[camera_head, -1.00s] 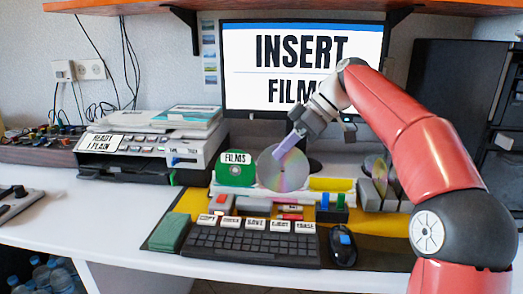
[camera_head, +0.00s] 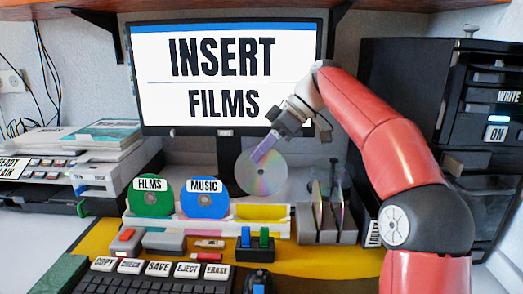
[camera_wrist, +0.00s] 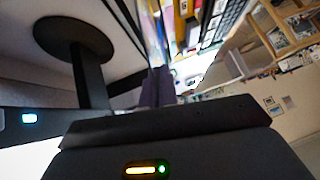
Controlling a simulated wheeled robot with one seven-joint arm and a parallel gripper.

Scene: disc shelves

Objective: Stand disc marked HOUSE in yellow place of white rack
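My gripper (camera_head: 264,150) is shut on a silver disc (camera_head: 263,181) by its upper edge. The disc is upright, with its shiny face toward the head camera; no HOUSE mark can be read on it. It hangs over the right part of the white rack (camera_head: 208,229), in front of the monitor stand. The yellow place (camera_head: 262,212) shows just below the disc; I cannot tell whether they touch. A green disc marked FILMS (camera_head: 151,201) and a blue disc marked MUSIC (camera_head: 204,203) stand in the rack to the left. The wrist view shows my purple fingers (camera_wrist: 157,87).
A grey holder (camera_head: 327,237) with upright discs stands right of the rack. The monitor (camera_head: 222,75) reads INSERT FILMS. Red, green and blue blocks, a USB stick and labelled keys (camera_head: 158,268) lie in front. A printer (camera_head: 62,185) is at left, a black tower (camera_head: 400,100) at right.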

